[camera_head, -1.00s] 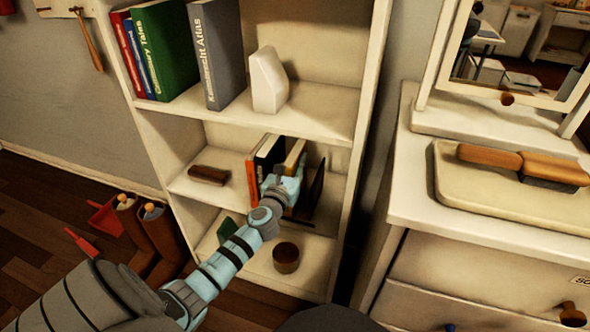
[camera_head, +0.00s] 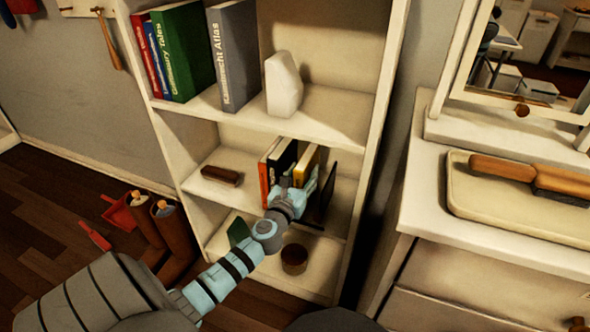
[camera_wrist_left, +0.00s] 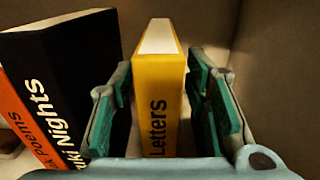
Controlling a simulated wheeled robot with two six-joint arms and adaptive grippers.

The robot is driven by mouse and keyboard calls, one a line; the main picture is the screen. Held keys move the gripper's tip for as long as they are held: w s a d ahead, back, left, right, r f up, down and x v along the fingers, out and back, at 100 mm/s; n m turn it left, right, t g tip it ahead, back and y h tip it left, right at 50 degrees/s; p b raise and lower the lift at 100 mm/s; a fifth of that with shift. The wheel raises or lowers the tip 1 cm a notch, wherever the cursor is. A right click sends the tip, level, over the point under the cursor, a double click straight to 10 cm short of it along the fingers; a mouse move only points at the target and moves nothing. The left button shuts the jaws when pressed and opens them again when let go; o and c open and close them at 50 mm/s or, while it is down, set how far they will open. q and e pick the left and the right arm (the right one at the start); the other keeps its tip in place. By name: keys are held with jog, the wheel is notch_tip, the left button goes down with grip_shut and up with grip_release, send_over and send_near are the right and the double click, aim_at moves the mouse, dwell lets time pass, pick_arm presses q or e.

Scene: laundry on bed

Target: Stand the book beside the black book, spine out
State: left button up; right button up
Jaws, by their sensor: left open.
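The yellow book (camera_head: 307,160), lettered "Letters", stands upright on the middle shelf. In the left wrist view the yellow book (camera_wrist_left: 160,95) shows its lettered spine facing out toward my wrist. The black book (camera_head: 283,157) stands to its left, with a gap between them; the black book (camera_wrist_left: 65,80) leans slightly in the wrist view. My left gripper (camera_head: 301,182) is open around the yellow book, one finger on each side. In the wrist view the left gripper (camera_wrist_left: 165,105) has its left finger in the gap between the books. My right gripper is not in view.
An orange book (camera_head: 265,172) stands left of the black one. A thin dark panel (camera_head: 324,195) stands right of my gripper. A brown brush (camera_head: 221,175) lies on the same shelf; a round brown pot (camera_head: 294,259) sits below. The shelf above (camera_head: 318,118) holds more books.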

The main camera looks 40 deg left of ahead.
pick_arm(q)
jog(key=p+v, duration=0.1)
jog(key=v, duration=0.7)
jog(key=shift+s+d+r, duration=0.1)
jog(key=shift+s, duration=0.3)
jog(key=s+f+n+g+h, duration=0.1)
jog(key=s+f+n+g, duration=0.3)
jog(key=f+n, duration=0.55)
jog(key=s+f+n+g+h, duration=0.1)
jog(key=s+f+n+g, duration=0.3)
jog(key=f, duration=1)
jog(key=s+d+f+n+g+h, duration=0.1)
jog(key=s+d+f+n+g, duration=0.1)
jog(key=s+d+f+n, duration=0.4)
jog(key=s+d+f+n+g+h, duration=0.2)
jog(key=s+d+f+n, duration=0.4)
jog(key=s+f+n, duration=0.5)
jog(key=s+n+g, duration=0.1)
jog(key=s+n, duration=0.1)
jog(key=s, duration=0.1)
jog(key=shift+g+h, duration=0.3)
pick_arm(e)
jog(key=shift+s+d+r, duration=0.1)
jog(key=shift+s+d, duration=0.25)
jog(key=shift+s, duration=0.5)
pick_arm(q)
jog(key=shift+s+f, duration=0.1)
jog(key=shift+s, duration=0.05)
